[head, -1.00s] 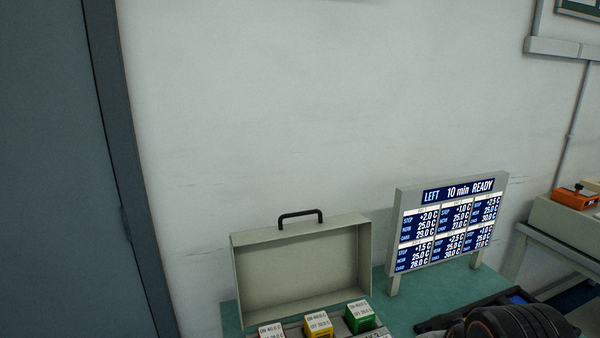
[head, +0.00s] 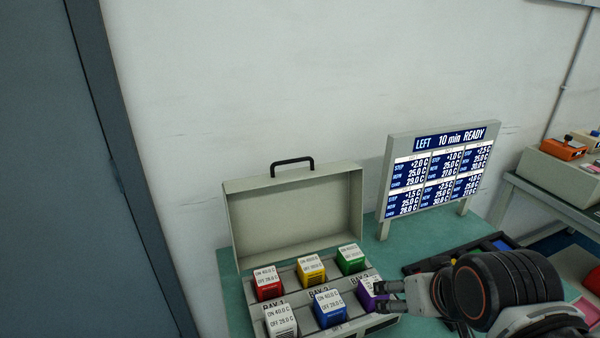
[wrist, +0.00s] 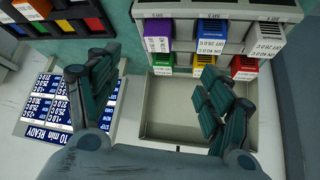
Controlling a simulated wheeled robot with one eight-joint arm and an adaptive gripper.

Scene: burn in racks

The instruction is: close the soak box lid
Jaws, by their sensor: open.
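The soak box lid (head: 296,212) stands open and upright at the back of the soak box, a shallow cream shell with a black handle (head: 292,163) on its top edge. The soak box (head: 258,309) below it holds several coloured blocks in two rows, including a red block (head: 267,285) and a blue block (head: 329,308). My gripper (head: 384,296) is at the box's right side, close to the purple block (head: 367,293). In the wrist view my gripper (wrist: 160,95) is open and empty, its fingers spread, with the lid (wrist: 180,115) behind them.
A display board (head: 437,168) reading "LEFT 10 min READY" stands right of the lid on the green table (head: 233,290). A dark tray (head: 430,264) lies behind my arm. A side bench with an orange device (head: 563,149) is at right.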

